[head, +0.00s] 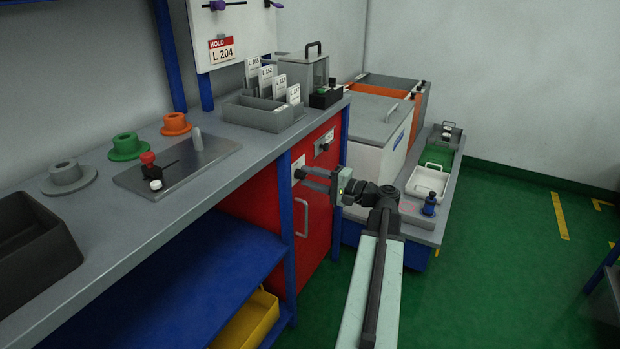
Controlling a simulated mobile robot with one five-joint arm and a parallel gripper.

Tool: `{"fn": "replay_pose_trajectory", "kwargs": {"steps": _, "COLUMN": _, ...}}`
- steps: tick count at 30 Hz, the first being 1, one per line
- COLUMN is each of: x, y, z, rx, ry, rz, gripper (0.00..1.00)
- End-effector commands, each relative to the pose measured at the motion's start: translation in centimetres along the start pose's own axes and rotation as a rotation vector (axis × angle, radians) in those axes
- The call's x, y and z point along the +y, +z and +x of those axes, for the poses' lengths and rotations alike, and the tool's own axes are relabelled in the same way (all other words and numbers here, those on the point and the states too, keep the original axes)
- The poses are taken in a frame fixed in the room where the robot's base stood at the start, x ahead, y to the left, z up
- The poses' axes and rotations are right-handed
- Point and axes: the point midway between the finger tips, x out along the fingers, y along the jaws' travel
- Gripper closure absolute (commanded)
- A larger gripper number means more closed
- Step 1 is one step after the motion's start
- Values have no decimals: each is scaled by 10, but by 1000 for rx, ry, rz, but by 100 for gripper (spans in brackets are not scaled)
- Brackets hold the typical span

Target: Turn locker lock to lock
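The red locker (318,222) is under the right end of the grey workbench, with a pale vertical handle on its door. A pale plate (298,163) sits on its front near the upper left edge. A second plate with a dark knob (324,144) is higher and to the right. My gripper (303,176) reaches in from the right, its fingertips at or just in front of the locker front, just below the left plate. Any lock part at the fingertips is hidden by the fingers. I cannot tell whether they touch or grip anything.
The workbench (110,205) runs along the left, with a blue shelf (215,265) and a yellow bin (250,322) below. A white chest (375,135) and a low cart (415,232) stand right of the locker. Green floor (490,270) is clear on the right.

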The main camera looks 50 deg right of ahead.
Motion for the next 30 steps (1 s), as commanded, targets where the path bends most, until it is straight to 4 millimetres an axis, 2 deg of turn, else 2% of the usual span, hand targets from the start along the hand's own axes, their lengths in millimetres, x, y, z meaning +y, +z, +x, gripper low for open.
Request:
{"fn": "replay_pose_trajectory", "kwargs": {"steps": 8, "x": 0, "y": 0, "z": -7, "rx": 1, "ry": 0, "rz": -1, "gripper": 66}}
{"fn": "replay_pose_trajectory", "kwargs": {"steps": 15, "x": 0, "y": 0, "z": -52, "rx": 3, "ry": 0, "rz": 0, "gripper": 66}}
{"fn": "replay_pose_trajectory", "kwargs": {"steps": 20, "x": 0, "y": 0, "z": -74, "rx": 1, "ry": 0, "rz": 0, "gripper": 66}}
{"fn": "replay_pose_trajectory", "kwargs": {"steps": 30, "x": 0, "y": 0, "z": -78, "rx": -1, "ry": 0, "rz": 0, "gripper": 66}}
